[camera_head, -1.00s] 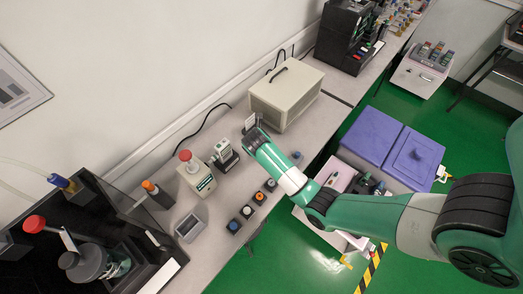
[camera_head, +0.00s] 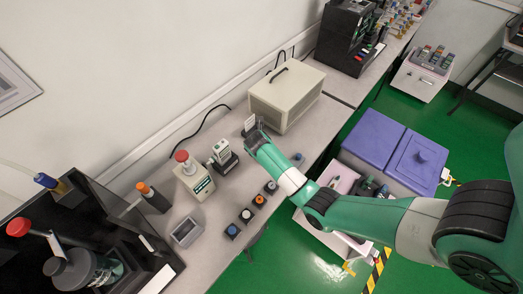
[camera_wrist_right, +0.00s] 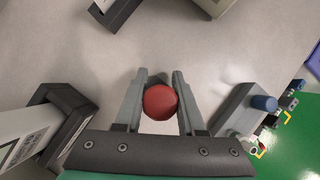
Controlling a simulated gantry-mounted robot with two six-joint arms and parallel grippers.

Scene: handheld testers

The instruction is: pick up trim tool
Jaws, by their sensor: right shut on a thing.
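My right gripper (camera_wrist_right: 160,92) has its two fingers on either side of a red round-topped thing, probably the trim tool (camera_wrist_right: 160,103), seen end-on in the wrist view. The fingers are shut on it. Its lower part is hidden under the red top, so I cannot tell whether it touches the bench. In the head view my right gripper (camera_head: 254,134) is over the bench, just in front of the beige box, and the red thing is hidden there. My left gripper is not in view.
A handheld tester in a dark cradle (camera_head: 223,158) stands just left of the gripper. The beige box (camera_head: 287,95) is close behind. A small box with a blue button (camera_wrist_right: 264,103) is to the right, near the bench edge. Several round knobs (camera_head: 246,214) line the front.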

